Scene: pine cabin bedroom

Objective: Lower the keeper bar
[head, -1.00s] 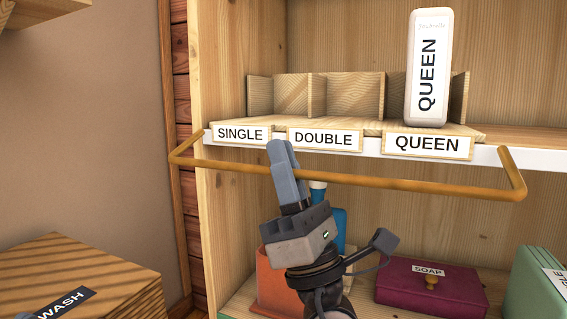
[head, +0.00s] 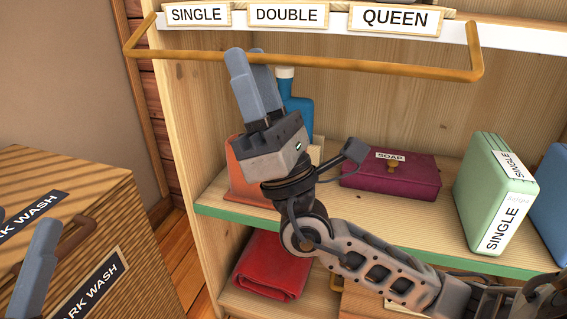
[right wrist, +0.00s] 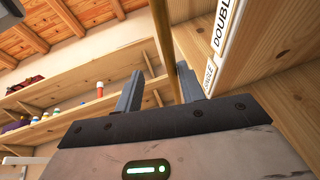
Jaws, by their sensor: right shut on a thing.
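The keeper bar (head: 355,67) is an ochre rod bent like a wide U. Its front run stands out from the white shelf edge (head: 345,22), a little below the labels in the head view. My right gripper (head: 249,66) is shut on the bar left of its middle, fingers pointing up. In the right wrist view the bar (right wrist: 164,42) passes between the two fingers (right wrist: 160,88). My left gripper (head: 24,222) is at the lower left with fingers apart, partly out of frame, beside a box handle.
SINGLE (head: 197,14), DOUBLE (head: 290,15) and QUEEN (head: 395,18) labels line the shelf edge. Below stand a blue bottle (head: 297,108), a maroon SOAP box (head: 392,178) and a green SINGLE box (head: 490,195). A wooden DARK WASH box (head: 120,220) is at lower left.

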